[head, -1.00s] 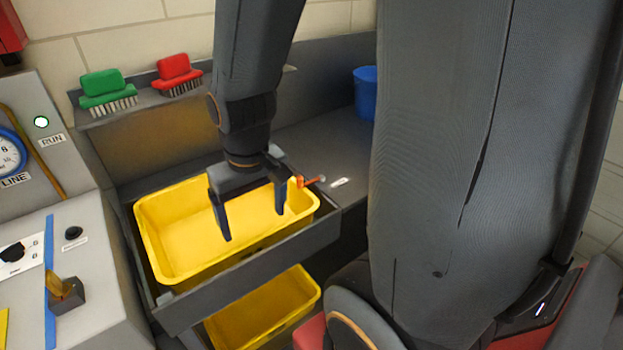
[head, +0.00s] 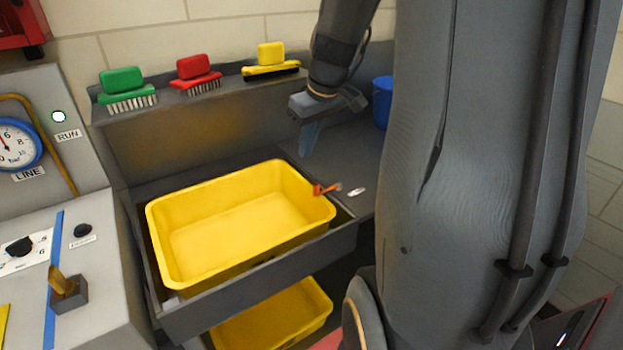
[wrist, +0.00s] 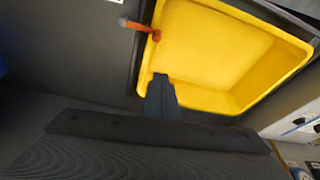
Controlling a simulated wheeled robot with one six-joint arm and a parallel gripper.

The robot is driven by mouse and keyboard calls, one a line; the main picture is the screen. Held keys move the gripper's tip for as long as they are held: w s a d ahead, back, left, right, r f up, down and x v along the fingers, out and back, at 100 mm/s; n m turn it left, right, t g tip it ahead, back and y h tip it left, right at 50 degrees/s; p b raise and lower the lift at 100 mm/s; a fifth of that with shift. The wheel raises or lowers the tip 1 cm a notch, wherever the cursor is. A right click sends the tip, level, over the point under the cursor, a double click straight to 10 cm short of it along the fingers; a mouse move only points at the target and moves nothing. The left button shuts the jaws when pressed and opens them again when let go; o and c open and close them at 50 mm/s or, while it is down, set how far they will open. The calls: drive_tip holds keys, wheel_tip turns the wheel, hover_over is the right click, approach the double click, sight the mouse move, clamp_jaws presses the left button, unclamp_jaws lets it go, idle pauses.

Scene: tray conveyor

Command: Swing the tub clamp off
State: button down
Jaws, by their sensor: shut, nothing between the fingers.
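The tub clamp (head: 324,189) is a small orange-red lever with a grey tip at the right rim of the upper yellow tub (head: 170,250). Its orange arm reaches over the tub's rim. In the wrist view the clamp (wrist: 140,27) shows at the upper left, by the corner of the tub (wrist: 262,96). My gripper (head: 310,138) is behind and above the clamp in the head view, over the dark counter, apart from it. Its fingers are shut and empty; they show as one dark block in the wrist view (wrist: 161,85).
A lower yellow tub (head: 275,318) sits below. Green (head: 122,80), red (head: 195,70) and yellow (head: 270,57) brushes stand on the back ledge. A blue cup (head: 382,100) is right of my gripper. A control panel (head: 100,270) stands left.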

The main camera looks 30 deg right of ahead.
drive_tip(key=shift+w+d+r, duration=0.2)
drive_tip(key=shift+w+d, duration=0.05)
drive_tip(key=shift+d, duration=0.45)
wheel_tip(320, 180, down, 10)
drive_tip(key=p, duration=0.2)
drive_tip(key=shift+s+r, duration=0.2)
drive_tip(key=shift+s, duration=0.15)
drive_tip(key=shift+n, duration=0.3)
